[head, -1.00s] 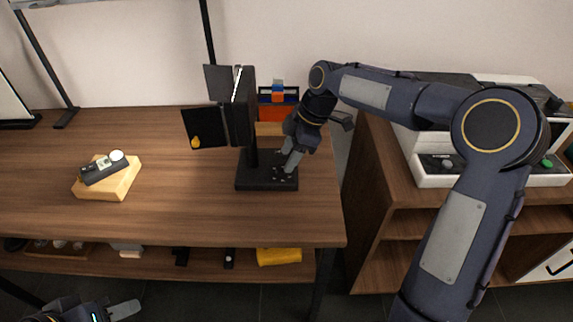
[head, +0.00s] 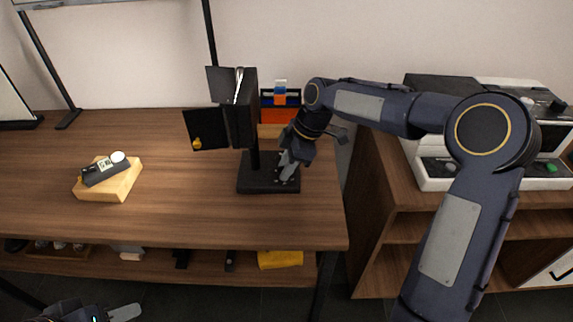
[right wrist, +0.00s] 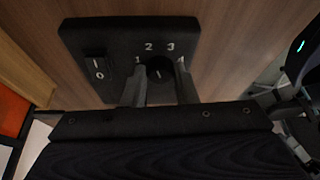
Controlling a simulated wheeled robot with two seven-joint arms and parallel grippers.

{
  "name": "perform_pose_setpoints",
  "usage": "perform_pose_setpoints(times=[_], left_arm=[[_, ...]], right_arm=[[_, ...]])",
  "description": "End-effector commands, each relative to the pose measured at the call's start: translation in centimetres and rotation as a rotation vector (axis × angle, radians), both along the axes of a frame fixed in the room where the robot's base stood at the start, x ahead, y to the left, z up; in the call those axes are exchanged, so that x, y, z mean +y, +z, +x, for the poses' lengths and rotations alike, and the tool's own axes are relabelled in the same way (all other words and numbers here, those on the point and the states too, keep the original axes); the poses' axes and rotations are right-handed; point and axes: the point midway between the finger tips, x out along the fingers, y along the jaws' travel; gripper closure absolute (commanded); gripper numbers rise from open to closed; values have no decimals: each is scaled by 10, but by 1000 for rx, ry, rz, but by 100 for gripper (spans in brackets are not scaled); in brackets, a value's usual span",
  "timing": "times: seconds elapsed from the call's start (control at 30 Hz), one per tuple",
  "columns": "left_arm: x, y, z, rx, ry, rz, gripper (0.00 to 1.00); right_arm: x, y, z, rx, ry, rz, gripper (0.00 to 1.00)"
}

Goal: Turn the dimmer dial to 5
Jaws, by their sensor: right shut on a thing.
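A black lamp (head: 241,115) with flaps stands on a black base (head: 250,184) on the table. In the right wrist view the base (right wrist: 80,45) shows a switch marked I and 0 (right wrist: 97,68) and a round black dimmer dial (right wrist: 160,70). The numbers 1, 2 and 3 are readable around the dial; the others are hidden by a finger. A small pale mark shows on the dial, but its exact setting is unclear. My right gripper (head: 286,170) is shut on the dial, one finger on each side (right wrist: 162,88). My left gripper (head: 112,315) is low at the bottom left, away from the lamp, partly cut off.
A wooden block (head: 112,182) with a small dark device (head: 104,169) on it lies on the left of the wooden table (head: 170,220). An orange and blue box (head: 280,113) stands behind the lamp. A cabinet with machines (head: 440,170) stands on the right.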

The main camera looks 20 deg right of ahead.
Motion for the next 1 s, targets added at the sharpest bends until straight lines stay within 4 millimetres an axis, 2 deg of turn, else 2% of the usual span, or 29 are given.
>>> perform_pose_setpoints(times=[0.37, 1.0], left_arm=[[0, -3, 0, 0, 0, 0, 64], [0, -13, 0, 0, 0, 0, 64]], right_arm=[[0, 0, -1, -1, -111, -1, 97], [4, 0, -5, -4, -684, -2, 97]])
